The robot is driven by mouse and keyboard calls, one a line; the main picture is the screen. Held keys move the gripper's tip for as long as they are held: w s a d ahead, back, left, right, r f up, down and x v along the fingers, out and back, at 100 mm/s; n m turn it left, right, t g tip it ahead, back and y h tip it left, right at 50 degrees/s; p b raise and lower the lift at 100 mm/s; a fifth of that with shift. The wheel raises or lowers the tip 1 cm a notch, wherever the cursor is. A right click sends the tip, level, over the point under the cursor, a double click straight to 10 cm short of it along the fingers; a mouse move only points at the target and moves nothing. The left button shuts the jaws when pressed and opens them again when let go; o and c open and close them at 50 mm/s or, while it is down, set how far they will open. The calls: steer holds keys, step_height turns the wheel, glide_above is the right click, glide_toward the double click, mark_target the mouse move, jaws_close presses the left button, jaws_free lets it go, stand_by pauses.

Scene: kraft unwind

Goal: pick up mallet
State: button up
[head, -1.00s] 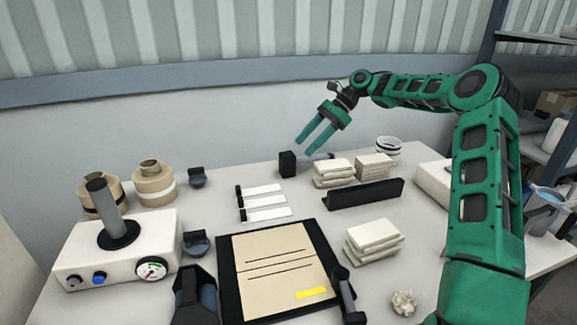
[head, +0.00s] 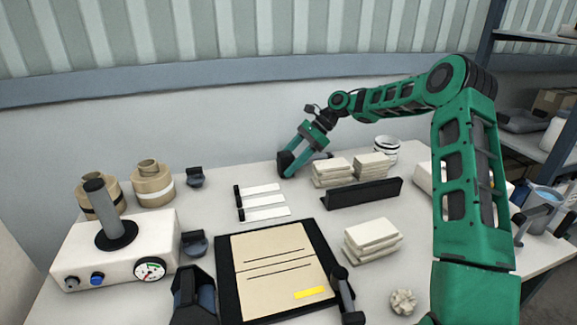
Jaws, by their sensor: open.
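The mallet has a dark block head (head: 284,158) and lies at the back of the table, left of the stacked pale packs. Most of it is hidden behind my gripper; a short bit of its handle seems to show just right of the fingers. My gripper (head: 289,171) is open, with its green fingers pointing down and left at the mallet. The fingertips are low, close to the table, and overlap the head in this view. I cannot tell whether they touch the mallet.
Pale stacked packs (head: 332,173) and a black upright bar (head: 362,193) stand right of my gripper. White labelled strips (head: 263,201) lie in front. A striped roll (head: 387,149) is at the back right. A black-edged board (head: 225,270) lies nearer.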

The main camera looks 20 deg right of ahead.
steer(key=shift+c, duration=0.6)
jaws_close()
steer(key=shift+r, duration=0.15)
